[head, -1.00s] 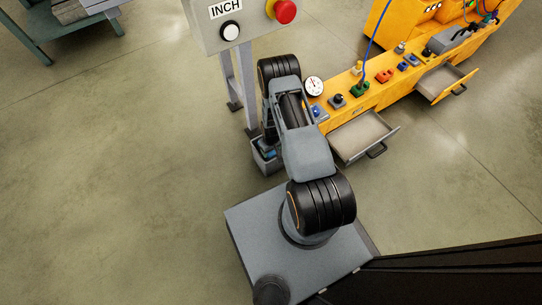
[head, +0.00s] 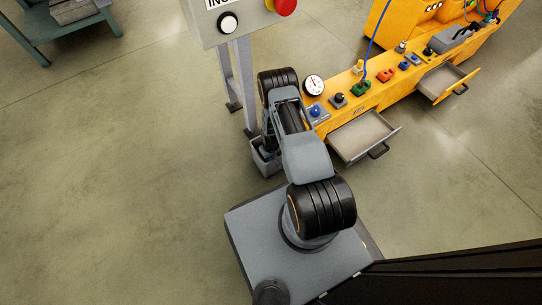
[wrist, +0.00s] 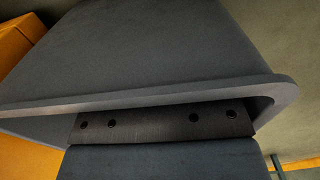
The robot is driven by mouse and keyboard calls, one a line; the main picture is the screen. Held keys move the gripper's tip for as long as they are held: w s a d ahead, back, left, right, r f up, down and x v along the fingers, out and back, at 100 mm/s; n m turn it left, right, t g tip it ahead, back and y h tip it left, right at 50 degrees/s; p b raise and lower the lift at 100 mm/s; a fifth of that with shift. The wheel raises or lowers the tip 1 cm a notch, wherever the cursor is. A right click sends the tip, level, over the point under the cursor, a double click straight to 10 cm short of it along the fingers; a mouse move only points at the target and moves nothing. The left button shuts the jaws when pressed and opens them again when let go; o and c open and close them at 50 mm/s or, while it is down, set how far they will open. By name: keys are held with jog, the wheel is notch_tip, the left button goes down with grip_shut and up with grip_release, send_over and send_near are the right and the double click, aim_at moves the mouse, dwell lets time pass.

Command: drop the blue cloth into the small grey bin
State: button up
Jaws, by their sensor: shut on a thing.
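The small grey bin (head: 268,168) stands on the floor beside the post, at the far end of my arm. In the wrist view its grey wall and rim (wrist: 150,95) fill most of the picture at close range. My gripper (head: 267,151) is down at the bin's mouth, partly hidden by my own arm, and is shut on the blue cloth. A dark strip with round holes and a blue-grey slab show below the rim in the wrist view. The cloth cannot be made out clearly now.
A grey control box (head: 240,20) on a post (head: 244,85) stands right behind the bin. An orange bench (head: 340,105) with an open drawer (head: 362,135) is to the right. Open floor (head: 120,180) lies to the left.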

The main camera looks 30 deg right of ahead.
jog(key=o, duration=0.6)
jog(key=shift+c, duration=0.2)
notch_tip(320, 180, up, 12)
jog(key=p, duration=0.6)
jog(key=shift+r, duration=0.15)
